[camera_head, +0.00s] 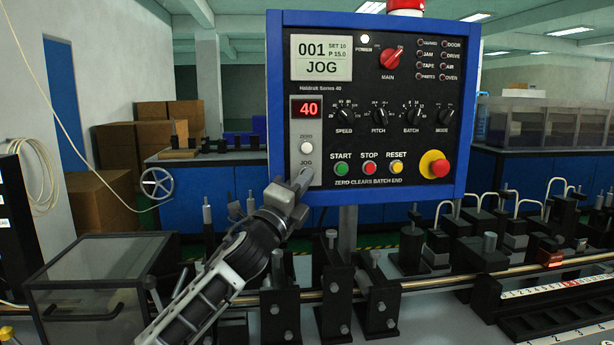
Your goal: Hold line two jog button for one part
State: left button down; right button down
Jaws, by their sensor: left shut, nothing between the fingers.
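The control panel (375,190) has a blue frame and a dark face. Its screen (321,57) reads 001, SET 10, P 15.0 and JOG. On a grey strip (295,128) at its left are a red 40 readout (306,108) and a white button (306,147) under the label ZERO. The label JOG lies just below that button. My left gripper (303,179) is shut and empty, its tips in front of the strip's lower end. They cover whatever sits under the JOG label. I cannot tell whether they touch it. My right gripper is not in view.
START (341,168), STOP (369,168) and RESET (397,167) buttons sit right of my gripper, with a red emergency knob (434,164) farther right. Below runs a metal rod (450,281) through black brackets. A clear-sided box (100,285) stands at lower left.

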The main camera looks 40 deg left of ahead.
pick_arm(q)
jog(key=shift+s+d, duration=0.1)
dwell(0.3)
jog(key=shift+s+d, duration=0.45)
jog(key=shift+d, duration=0.1)
jog(key=shift+d, duration=0.1)
jog(key=s+d+p, duration=0.1)
jog(key=s+d, duration=0.2)
jog(key=shift+d, duration=0.35)
dwell(0.5)
